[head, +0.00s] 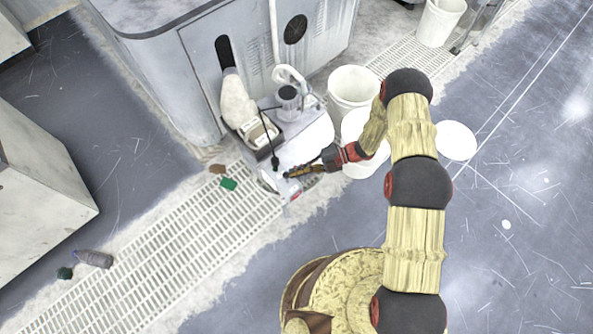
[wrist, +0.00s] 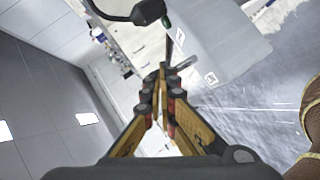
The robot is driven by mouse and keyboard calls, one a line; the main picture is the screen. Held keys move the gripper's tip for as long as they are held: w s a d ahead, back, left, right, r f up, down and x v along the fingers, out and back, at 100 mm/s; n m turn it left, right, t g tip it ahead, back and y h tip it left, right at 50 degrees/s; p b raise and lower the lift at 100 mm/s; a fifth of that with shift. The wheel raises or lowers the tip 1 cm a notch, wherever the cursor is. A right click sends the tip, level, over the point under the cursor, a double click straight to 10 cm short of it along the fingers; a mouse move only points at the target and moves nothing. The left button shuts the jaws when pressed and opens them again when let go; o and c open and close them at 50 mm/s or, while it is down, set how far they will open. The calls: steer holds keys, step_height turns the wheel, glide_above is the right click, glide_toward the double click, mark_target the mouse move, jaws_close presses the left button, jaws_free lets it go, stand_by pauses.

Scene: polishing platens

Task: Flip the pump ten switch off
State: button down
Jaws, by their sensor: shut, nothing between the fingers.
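My gripper (head: 291,175) is shut and empty, at the front edge of a white machine (head: 312,140) in the head view. In the wrist view its fingertips (wrist: 163,74) meet in front of a pale grey panel (wrist: 235,45). That panel bears small black-and-white marks (wrist: 211,77), close to the right of the fingertips. A thin dark stick-like part (wrist: 180,38) shows just above the fingertips; I cannot tell whether it is a switch lever. I cannot pick out the pump ten switch or its position. I cannot tell whether the fingertips touch the panel.
A black rounded part on a bent stem (wrist: 148,11) hangs close above the fingertips in the wrist view. White buckets (head: 352,88) stand right of the machine, and a large grey cabinet (head: 245,60) behind it. The floor grating (head: 170,260) at lower left is mostly clear.

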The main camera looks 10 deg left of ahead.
steer(key=shift+w, duration=0.1)
steer(key=shift+w+a+m, duration=0.1)
steer(key=shift+a+m, duration=0.15)
steer(key=shift+m, duration=0.05)
steer(key=shift+w+a, duration=0.55)
steer(key=shift+a, duration=0.05)
steer(key=shift+d+f, duration=0.1)
stand_by(0.4)
